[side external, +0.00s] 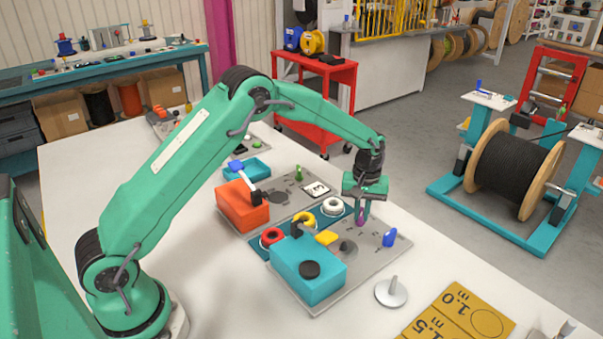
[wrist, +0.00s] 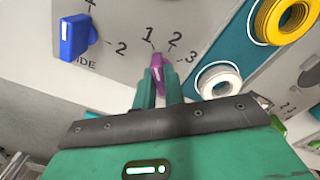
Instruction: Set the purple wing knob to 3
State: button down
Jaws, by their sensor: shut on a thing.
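The purple wing knob (wrist: 157,62) stands on a light grey panel (wrist: 210,20) with the printed marks 1, 2 and 3 around it. Its upper end in the wrist view lies nearest the 1 mark, away from the 3. My gripper (wrist: 158,84) is shut on the knob, one finger on each side. In the side view my gripper (side external: 361,207) points down at the panel's far edge, with the purple knob (side external: 360,222) between its fingers. The fingers hide part of the knob.
A blue knob (wrist: 73,36) stands to the left on the same panel. A white ring (wrist: 218,80) and a yellow ring (wrist: 285,18) are to the right. In the side view a teal box (side external: 308,270) and orange box (side external: 243,205) stand nearby. A grey disc with a post (side external: 391,292) sits on the table.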

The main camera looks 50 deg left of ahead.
jog(key=m, duration=0.8)
jog(key=shift+m, duration=4.7)
jog(key=c, duration=1.5)
grip_release()
